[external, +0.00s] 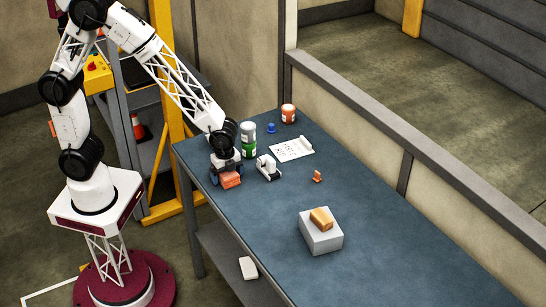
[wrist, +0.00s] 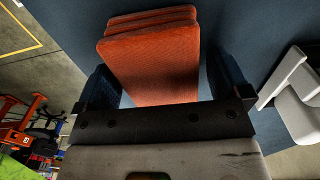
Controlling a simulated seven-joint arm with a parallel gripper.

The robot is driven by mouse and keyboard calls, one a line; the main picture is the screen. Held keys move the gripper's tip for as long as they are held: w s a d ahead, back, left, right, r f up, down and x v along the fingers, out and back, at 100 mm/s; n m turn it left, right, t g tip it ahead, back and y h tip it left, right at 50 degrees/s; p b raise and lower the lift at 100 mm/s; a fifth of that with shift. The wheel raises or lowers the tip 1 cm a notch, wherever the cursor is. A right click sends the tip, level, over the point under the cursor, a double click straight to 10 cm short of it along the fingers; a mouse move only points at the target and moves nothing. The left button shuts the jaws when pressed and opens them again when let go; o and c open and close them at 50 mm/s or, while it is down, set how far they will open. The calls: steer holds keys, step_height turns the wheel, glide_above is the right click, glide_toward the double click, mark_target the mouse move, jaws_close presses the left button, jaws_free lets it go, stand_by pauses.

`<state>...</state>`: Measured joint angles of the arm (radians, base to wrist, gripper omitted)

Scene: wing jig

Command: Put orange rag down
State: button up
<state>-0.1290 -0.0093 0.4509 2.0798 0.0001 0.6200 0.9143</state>
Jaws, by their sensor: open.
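The orange rag (external: 231,182) is a folded stack of several layers near the left edge of the blue table (external: 365,205). In the wrist view the rag (wrist: 155,65) lies between the two dark fingers of my gripper (wrist: 163,78). A gap shows between the rag and the right finger; the left finger is very close to it, and I cannot tell if they touch. My gripper (external: 226,174) is open, pointing down, low over the tabletop. The rag appears to rest on the table, though its underside is hidden.
A white device (external: 268,168) stands just right of my gripper. Green and white cans (external: 248,142) are behind it, with a paper sheet (external: 292,149) farther right. A small orange part (external: 317,176) and a pale box (external: 321,236) bearing a tan block (external: 321,218) lie rightward.

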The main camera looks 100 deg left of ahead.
mark_target(224, 173)
step_height(224, 173, up, 12)
stand_by(0.6)
steer(key=shift+r, duration=0.1)
stand_by(0.5)
steer(key=s+d+r+n+t, duration=0.1)
steer(key=s+d+r+n, duration=0.1)
steer(key=s, duration=0.7)
steer(key=s+d+r+n, duration=0.3)
steer(key=s+r, duration=0.3)
steer(key=s, duration=0.4)
steer(key=s+d+r+n+t, duration=0.1)
steer(key=s+d+r+n, duration=0.2)
steer(key=s, duration=0.6)
steer(key=shift+s+r+n+t, duration=0.3)
steer(key=shift+s+r+n, duration=0.1)
steer(key=shift+r, duration=0.45)
